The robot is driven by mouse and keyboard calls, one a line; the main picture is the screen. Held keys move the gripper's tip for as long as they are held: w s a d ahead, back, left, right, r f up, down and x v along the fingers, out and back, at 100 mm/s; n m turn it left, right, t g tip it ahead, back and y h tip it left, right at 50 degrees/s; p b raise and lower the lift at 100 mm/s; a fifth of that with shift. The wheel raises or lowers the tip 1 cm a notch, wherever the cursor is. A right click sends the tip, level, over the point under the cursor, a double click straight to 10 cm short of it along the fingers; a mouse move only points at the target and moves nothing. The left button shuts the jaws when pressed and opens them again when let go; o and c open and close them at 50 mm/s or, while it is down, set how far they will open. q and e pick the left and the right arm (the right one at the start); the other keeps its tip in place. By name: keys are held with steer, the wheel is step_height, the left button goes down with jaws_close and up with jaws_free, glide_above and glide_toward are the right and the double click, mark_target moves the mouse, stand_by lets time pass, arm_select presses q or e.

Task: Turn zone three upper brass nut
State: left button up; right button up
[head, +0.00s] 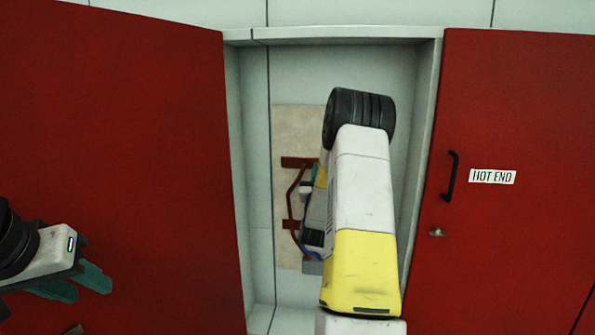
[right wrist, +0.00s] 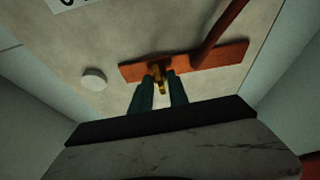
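In the right wrist view, a small brass nut (right wrist: 160,73) sits on an orange-brown copper bar (right wrist: 220,55) fixed to a beige panel. The two dark teal fingers of my right gripper (right wrist: 161,82) stand on either side of the nut and look closed on it.
Red doors stand left (head: 110,150) and right (head: 520,110) of the cabinet opening; the right one has a black handle (head: 451,176) and a "HOT END" label (head: 492,177). Inside, copper bars and pipes (head: 291,197) run down the beige panel (head: 290,130). A white round knob (right wrist: 94,79) lies left of the nut.

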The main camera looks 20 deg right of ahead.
steer(key=shift+o, duration=0.7)
steer(key=v, duration=0.8)
